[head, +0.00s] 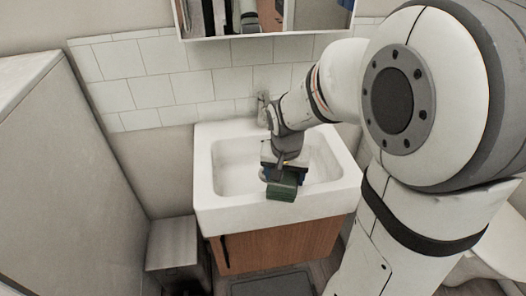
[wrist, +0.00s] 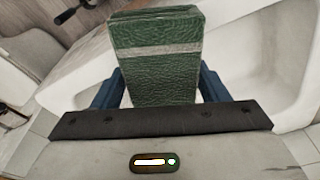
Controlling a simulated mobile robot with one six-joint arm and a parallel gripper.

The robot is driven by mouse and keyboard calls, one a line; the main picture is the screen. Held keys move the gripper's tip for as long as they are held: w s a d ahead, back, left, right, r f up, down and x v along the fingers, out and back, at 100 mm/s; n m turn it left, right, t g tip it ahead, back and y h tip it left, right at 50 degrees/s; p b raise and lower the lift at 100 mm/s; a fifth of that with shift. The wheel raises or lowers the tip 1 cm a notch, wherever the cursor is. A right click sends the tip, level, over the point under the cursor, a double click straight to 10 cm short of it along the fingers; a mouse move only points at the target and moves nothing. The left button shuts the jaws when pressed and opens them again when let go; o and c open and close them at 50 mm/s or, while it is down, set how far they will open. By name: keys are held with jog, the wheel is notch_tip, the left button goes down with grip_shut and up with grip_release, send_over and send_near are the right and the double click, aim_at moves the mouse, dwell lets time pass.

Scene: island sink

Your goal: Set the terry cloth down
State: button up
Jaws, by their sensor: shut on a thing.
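The terry cloth (wrist: 158,62) looks like a dark green folded block with a pale stripe across it. It fills the middle of the wrist view, between the two blue fingers of my gripper (wrist: 158,90). In the head view the green cloth (head: 282,190) hangs from my gripper (head: 284,175) at the front edge of the white sink (head: 225,205). My gripper is shut on the cloth. The fingertips are partly hidden behind the cloth in the wrist view. I cannot tell whether the cloth touches the sink rim.
A faucet (head: 263,108) stands at the back of the sink, close to my arm. A mirror cabinet (head: 262,20) hangs above. A wooden cabinet (head: 275,246) is under the sink. A grey box-like bin (head: 172,245) stands at left on the floor. The sink's left basin area is clear.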

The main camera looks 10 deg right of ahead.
jog(key=w, duration=1)
jog(key=f, duration=0.6)
jog(key=shift+s+f, duration=0.35)
jog(key=shift+f, duration=2.65)
jog(key=shift+b, duration=0.3)
jog(key=shift+f, duration=0.15)
jog(key=o, duration=1)
jog(key=shift+o, duration=0.2)
